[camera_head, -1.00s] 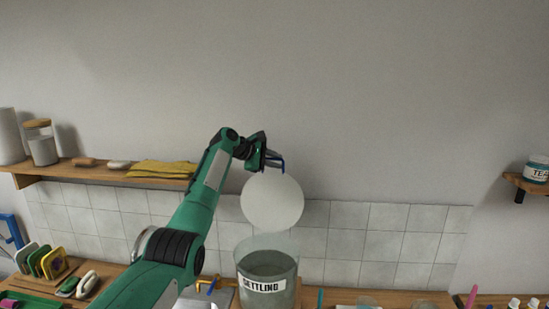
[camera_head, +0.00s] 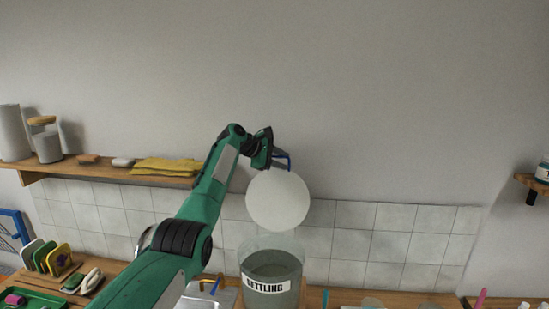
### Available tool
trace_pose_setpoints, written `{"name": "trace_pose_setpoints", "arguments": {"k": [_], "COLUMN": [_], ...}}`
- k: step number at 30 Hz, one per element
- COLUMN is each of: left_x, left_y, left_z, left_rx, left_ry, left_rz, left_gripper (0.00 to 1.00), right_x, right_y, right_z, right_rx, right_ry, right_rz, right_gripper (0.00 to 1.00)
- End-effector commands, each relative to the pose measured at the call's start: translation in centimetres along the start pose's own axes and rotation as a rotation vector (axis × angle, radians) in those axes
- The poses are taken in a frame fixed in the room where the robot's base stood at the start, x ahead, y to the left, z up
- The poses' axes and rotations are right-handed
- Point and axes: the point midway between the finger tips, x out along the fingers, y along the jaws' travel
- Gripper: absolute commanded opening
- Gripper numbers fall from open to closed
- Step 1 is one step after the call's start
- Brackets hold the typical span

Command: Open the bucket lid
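The clear bucket (camera_head: 258,290) labelled SETTLING stands on the counter at the bottom centre, with grey-green contents. Its round white lid (camera_head: 278,200) stands upright above the bucket's back rim, so the bucket is open at the top. My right gripper is not in view.
A wooden shelf (camera_head: 100,176) on the left wall holds jars, soaps and yellow cloths (camera_head: 165,166). A tap and sink (camera_head: 212,292) are left of the bucket. Sponges in a rack (camera_head: 50,257) stand at the lower left. The wall above is clear.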

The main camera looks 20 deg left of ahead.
Motion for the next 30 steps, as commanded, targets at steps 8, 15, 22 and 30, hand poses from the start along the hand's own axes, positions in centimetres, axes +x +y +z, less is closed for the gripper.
{"name": "trace_pose_setpoints", "arguments": {"k": [8,15,22,30], "left_x": [-1.4,-7.1,-12.0,-14.4], "left_y": [-1.4,-1.0,-0.5,-0.2], "left_z": [-0.6,-0.7,-0.4,-0.1], "left_rx": [-0.005,-0.003,-0.001,-0.002], "left_ry": [0.000,0.001,-0.001,-0.003], "left_rz": [-0.019,-0.004,0.003,0.004], "left_gripper": [0.31,0.31,0.31,0.31], "right_x": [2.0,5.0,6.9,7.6], "right_y": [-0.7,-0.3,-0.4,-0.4], "right_z": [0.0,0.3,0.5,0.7], "right_rx": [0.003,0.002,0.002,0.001], "right_ry": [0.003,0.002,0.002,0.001], "right_rz": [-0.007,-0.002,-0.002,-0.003], "right_gripper": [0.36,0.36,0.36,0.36]}}
